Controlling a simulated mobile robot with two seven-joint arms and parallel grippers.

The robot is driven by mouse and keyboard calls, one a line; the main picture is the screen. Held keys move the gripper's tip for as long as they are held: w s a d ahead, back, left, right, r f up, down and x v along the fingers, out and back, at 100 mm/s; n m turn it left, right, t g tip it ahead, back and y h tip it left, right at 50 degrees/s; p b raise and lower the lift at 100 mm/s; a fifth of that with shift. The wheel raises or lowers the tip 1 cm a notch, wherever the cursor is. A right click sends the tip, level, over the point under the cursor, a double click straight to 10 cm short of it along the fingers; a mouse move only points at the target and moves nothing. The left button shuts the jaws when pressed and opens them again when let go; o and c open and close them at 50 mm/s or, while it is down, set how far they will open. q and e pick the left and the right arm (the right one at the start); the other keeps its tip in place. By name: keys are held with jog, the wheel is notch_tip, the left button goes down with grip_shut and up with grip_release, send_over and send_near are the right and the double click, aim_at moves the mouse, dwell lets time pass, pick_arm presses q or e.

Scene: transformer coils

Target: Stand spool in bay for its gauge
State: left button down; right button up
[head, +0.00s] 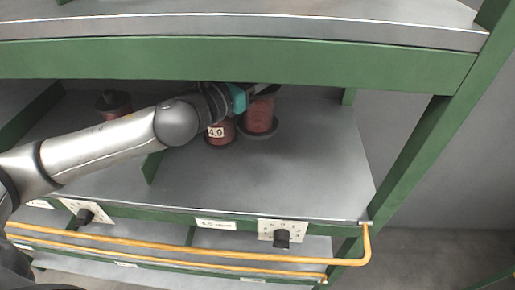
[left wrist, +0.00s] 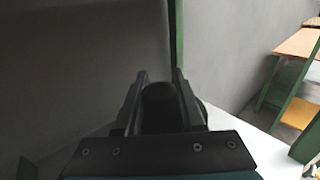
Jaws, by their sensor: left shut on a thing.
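A red-brown spool (head: 260,115) with a wide dark bottom flange is at the shelf's right bay, upright. It looks to rest on the shelf or just above it. My left gripper (head: 263,89) is at its top, under the upper beam, and is shut on it. In the left wrist view my two fingers (left wrist: 158,100) are on either side of a dark round part of the spool (left wrist: 158,92). A second spool (head: 219,135) with a "4.0" label stands just left, partly hidden by my wrist. My right gripper is not in view.
Another spool (head: 114,108) stands in the left bay, beyond a green divider (head: 152,167). The shelf front (head: 290,185) is clear. A green beam (head: 240,72) hangs low above. A yellow rail (head: 190,250), labels and black knobs (head: 281,240) line the front edge.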

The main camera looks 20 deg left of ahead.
aim_at(265, 109)
pick_arm(q)
jog(key=shift+w+a+r, duration=0.15)
jog(key=shift+w+a, duration=0.05)
jog(key=shift+a, duration=0.05)
notch_tip(265, 109, down, 6)
jog(key=b, duration=0.2)
jog(key=shift+r+b, duration=0.25)
jog(key=shift+b, duration=0.15)
notch_tip(265, 109, down, 4)
jog(key=shift+f+b, duration=0.15)
jog(key=shift+b, duration=0.8)
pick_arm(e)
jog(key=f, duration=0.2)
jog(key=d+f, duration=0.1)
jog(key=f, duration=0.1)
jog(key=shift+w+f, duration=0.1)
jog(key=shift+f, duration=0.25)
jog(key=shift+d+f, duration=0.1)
pick_arm(q)
jog(key=c, duration=0.5)
grip_release()
jog(key=shift+f, duration=0.15)
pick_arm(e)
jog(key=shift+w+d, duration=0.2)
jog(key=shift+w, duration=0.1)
